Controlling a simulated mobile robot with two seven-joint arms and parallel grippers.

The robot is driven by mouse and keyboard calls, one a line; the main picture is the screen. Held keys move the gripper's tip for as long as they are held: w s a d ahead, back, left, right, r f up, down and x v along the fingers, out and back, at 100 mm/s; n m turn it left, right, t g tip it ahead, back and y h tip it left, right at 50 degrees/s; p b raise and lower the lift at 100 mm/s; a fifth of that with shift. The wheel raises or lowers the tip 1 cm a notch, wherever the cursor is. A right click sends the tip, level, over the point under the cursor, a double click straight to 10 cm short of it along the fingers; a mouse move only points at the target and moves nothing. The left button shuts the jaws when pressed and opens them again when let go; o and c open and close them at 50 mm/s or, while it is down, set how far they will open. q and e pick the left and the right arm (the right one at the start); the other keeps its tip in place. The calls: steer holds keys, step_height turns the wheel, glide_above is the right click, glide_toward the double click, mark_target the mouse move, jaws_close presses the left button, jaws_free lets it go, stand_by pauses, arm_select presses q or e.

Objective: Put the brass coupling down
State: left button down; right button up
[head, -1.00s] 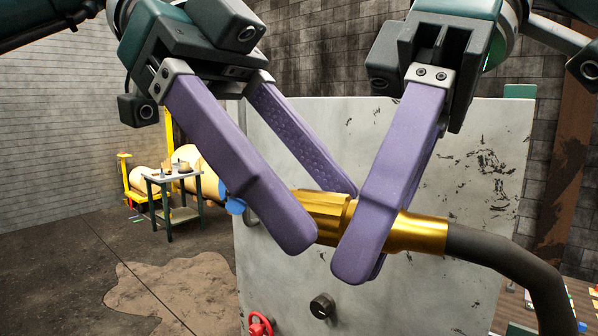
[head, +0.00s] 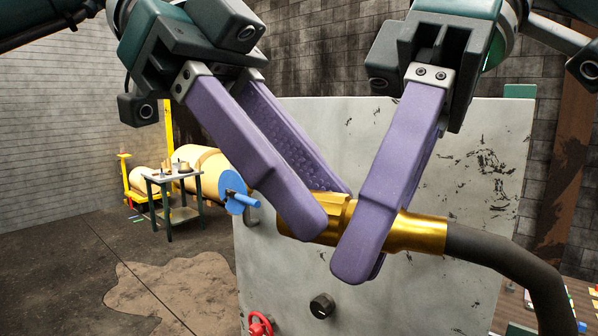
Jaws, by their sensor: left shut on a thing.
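The brass coupling (head: 420,234) is a gold-coloured fitting lying nearly level in front of a pale metal panel. Its right end joins a dark hose (head: 500,255), and its left part is ridged. My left gripper (head: 325,208) is shut on the ridged left part, one purple finger in front and the other behind. My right gripper (head: 368,268) has its fingers across the middle of the brass, close together, and looks shut on it. The right near finger hides the middle of the coupling. The coupling is held off the floor.
The scuffed pale panel (head: 480,170) stands close behind, with a black knob (head: 322,306) and a red valve wheel (head: 260,324) below. A small table (head: 172,180) and tan rolls (head: 205,165) stand farther left. A blue part (head: 238,195) shows at the panel's left edge. Open floor lies at the lower left.

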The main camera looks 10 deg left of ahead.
steer(key=o, duration=0.5)
steer(key=shift+o, duration=0.2)
steer(key=shift+r, duration=0.1)
